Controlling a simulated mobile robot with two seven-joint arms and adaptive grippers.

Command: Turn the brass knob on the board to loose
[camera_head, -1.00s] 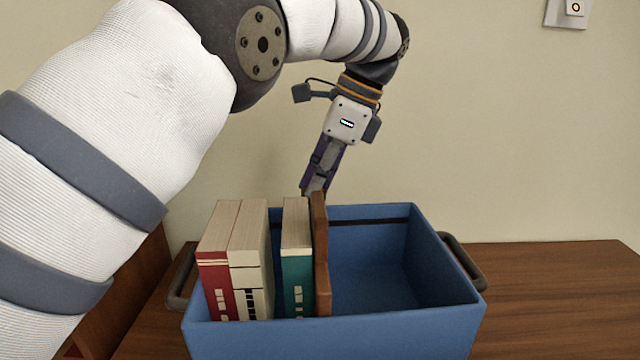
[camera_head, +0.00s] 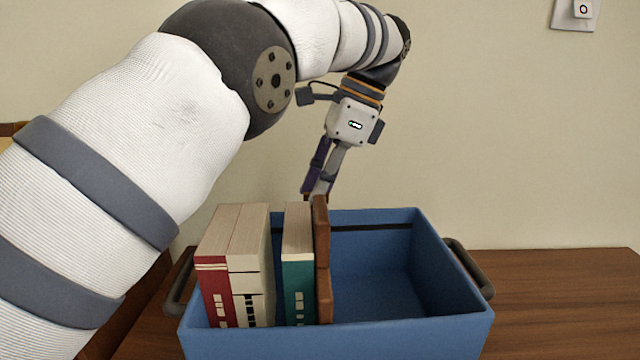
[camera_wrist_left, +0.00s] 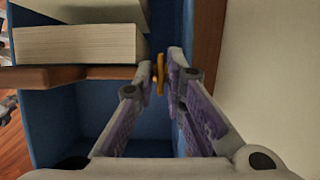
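The brown wooden board (camera_head: 323,282) stands upright in the blue crate (camera_head: 400,335), against the right side of the books. It also shows in the left wrist view (camera_wrist_left: 70,76). The brass knob (camera_wrist_left: 159,74) shows edge-on at the board's end in that view; in the head view my gripper hides it. My left gripper (camera_head: 317,192) points down at the board's far top end. The knob's marking is not readable. My right gripper is not in view.
A red book (camera_head: 214,290), a cream book (camera_head: 250,285) and a green book (camera_head: 298,290) stand left of the board. The crate's right part is empty. The crate stands on a wooden table (camera_head: 560,300) before a plain wall with a switch plate (camera_head: 575,12).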

